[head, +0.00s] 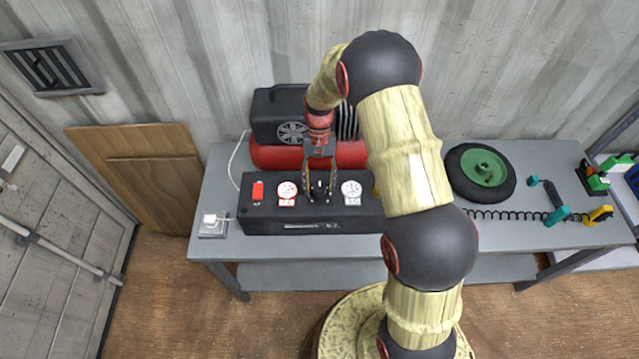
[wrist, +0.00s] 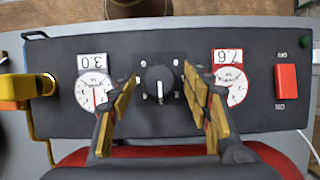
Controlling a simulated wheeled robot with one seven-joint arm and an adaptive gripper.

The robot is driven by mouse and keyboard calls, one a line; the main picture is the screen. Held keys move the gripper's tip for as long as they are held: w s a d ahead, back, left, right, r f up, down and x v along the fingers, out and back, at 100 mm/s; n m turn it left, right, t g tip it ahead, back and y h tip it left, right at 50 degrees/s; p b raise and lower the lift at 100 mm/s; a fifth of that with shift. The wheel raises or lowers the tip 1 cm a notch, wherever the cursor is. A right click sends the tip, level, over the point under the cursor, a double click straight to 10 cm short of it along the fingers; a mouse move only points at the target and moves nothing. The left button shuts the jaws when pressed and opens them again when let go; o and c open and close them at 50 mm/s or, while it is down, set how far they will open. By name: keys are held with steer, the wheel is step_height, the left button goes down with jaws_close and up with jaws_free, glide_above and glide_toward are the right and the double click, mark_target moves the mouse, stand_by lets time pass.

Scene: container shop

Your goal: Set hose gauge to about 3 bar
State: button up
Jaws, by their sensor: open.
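The black control box (head: 265,222) stands on the bench with a round black knob (wrist: 159,84) in its middle. My gripper (head: 319,188) is over the knob. In the wrist view my gripper (wrist: 158,76) is open, one finger on each side of the knob, with gaps between. The white-framed gauge (head: 352,188) is right of the knob; in the wrist view this gauge (wrist: 95,92) is at left, upside down, and its label appears to read 3.0. The red-framed gauge (head: 287,189) is on the other side; its label in the wrist view (wrist: 228,56) appears to read 7.6.
A red switch (wrist: 287,80) sits at one end of the box, a yellow fitting (wrist: 25,88) at the other. A compressor (head: 275,110) with a red tank stands behind. A wheel (head: 480,172), coiled hose (head: 505,214) and inflator tool (head: 556,214) lie at right on the bench (head: 390,252).

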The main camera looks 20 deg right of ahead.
steer(key=shift+r, duration=0.1)
steer(key=v, duration=1.1)
steer(key=shift+w+r, duration=0.25)
steer(key=shift+r, duration=0.1)
steer(key=shift+w+d, duration=0.1)
steer(key=s+r+n+t+b, duration=0.1)
steer(key=s+r+t+b, duration=0.2)
steer(key=s, duration=0.6)
steer(key=s+a+r+n+t+h+b, duration=0.1)
steer(key=s+r+t+b, duration=0.2)
steer(key=s, duration=0.6)
steer(key=s+r+n+t+b, duration=0.1)
steer(key=s+r+t+b, duration=0.2)
steer(key=s+b, duration=0.3)
steer(key=s+r, duration=0.1)
steer(key=s, duration=0.2)
steer(key=shift+s+a+n+t, duration=0.3)
steer(key=shift+a+t, duration=0.05)
steer(key=shift+t, duration=0.05)
steer(key=shift+c, duration=1)
